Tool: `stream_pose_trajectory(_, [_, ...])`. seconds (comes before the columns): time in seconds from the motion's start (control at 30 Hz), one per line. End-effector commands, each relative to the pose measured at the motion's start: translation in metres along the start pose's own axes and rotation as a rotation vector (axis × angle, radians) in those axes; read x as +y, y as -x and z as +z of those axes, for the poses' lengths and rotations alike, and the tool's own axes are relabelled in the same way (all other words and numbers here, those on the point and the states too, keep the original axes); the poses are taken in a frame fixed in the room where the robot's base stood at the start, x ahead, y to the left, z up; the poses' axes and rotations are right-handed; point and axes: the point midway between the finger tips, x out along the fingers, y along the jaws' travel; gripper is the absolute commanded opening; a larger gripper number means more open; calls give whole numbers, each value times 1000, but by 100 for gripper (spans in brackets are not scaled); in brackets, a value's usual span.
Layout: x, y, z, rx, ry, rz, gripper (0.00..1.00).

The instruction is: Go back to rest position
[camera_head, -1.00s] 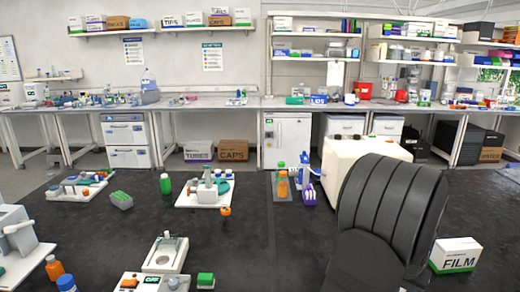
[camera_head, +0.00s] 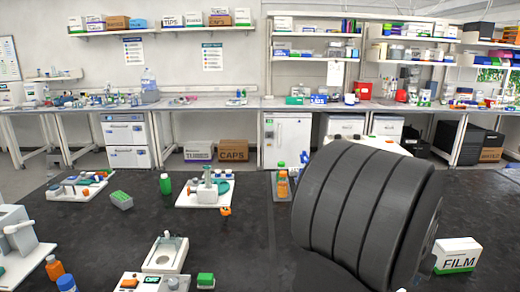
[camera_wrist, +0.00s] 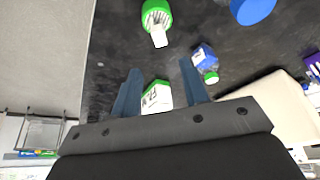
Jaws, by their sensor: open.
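My gripper (camera_wrist: 160,80) shows in the wrist view with two blue fingers spread apart. A white and green box with dark lettering (camera_wrist: 157,97) appears between the fingers, partly hidden by the gripper body. I cannot tell its distance, but the fingers do not appear closed on it. In the head view my dark ribbed arm fills the right centre, and the gripper itself is hidden.
In the head view a white and green FILM box (camera_head: 458,255) stands right of my arm. An orange bottle (camera_head: 282,184) stands just left of it. A white stand board (camera_head: 204,194) and green bottle (camera_head: 165,184) are further left.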

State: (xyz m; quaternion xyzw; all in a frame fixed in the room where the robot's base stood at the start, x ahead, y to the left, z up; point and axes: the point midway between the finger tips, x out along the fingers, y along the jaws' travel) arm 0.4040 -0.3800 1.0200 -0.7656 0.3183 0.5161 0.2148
Motion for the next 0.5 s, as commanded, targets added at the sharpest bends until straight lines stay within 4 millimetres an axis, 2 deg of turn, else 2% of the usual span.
stream_pose_trajectory(0.1, [0,-25,1,-6,0,0,41])
stream_pose_trajectory(0.5, [0,-92,1,-4,0,0,41])
